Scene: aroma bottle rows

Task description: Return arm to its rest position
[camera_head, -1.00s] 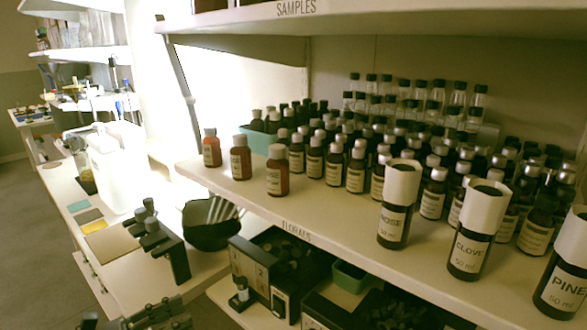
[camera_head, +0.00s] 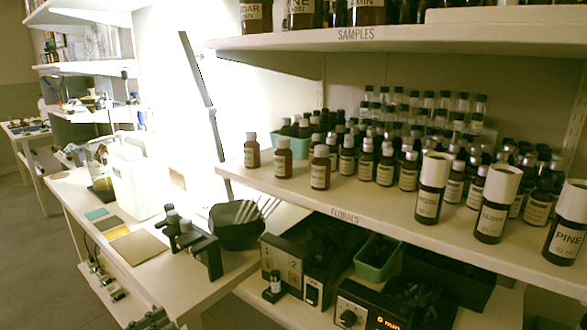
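Neither of my grippers can be made out in the head view. A dark part (camera_head: 152,320) is cut off by the bottom edge, left of centre. I cannot tell whether it is part of my arm or a thing on the bench. No arm crosses in front of the shelves.
The bottle shelf (camera_head: 300,192) holds rows of brown bottles, with large white-capped bottles (camera_head: 493,205) at its front. On the bench (camera_head: 150,275) are a black stand (camera_head: 205,245) and a dark bowl (camera_head: 237,228). A lower shelf holds devices and a green bin (camera_head: 377,262).

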